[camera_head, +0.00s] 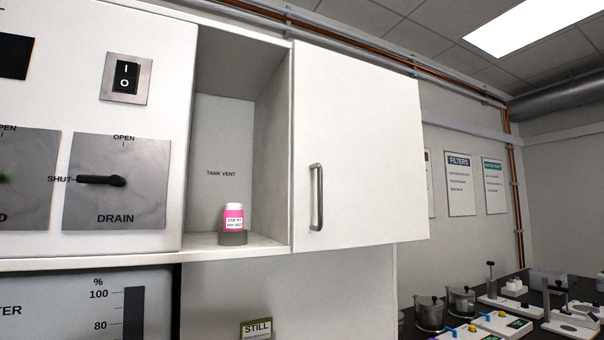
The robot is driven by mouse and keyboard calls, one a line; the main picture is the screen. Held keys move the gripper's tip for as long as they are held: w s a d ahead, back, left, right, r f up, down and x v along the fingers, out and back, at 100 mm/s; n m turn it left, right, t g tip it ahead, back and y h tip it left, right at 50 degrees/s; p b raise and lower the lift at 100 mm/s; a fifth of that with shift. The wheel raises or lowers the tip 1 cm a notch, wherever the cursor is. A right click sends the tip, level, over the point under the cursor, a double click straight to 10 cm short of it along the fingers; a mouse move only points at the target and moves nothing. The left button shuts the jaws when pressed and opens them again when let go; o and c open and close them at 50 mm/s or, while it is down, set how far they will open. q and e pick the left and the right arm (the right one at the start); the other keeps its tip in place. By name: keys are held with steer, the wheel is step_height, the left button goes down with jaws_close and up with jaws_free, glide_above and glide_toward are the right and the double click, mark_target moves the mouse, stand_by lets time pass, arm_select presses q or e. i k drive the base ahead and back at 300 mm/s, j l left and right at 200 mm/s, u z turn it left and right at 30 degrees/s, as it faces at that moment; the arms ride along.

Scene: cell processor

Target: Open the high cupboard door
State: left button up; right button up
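A white cupboard door (370,130) fills the upper middle of the head view. A vertical grey bar handle (317,197) is on its lower left part. The door's face looks flat, and no gap behind it shows, so I cannot tell whether it is shut. Left of it is an open white compartment (220,130) marked TANK VENT. Neither of my grippers is in view.
A white panel with a power switch (126,77) and a DRAIN lever (101,181) pointing to SHUT is at the left. No obstacle shows in front of the door.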

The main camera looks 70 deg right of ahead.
mark_target(357, 172)
steer(key=z, duration=2.95)
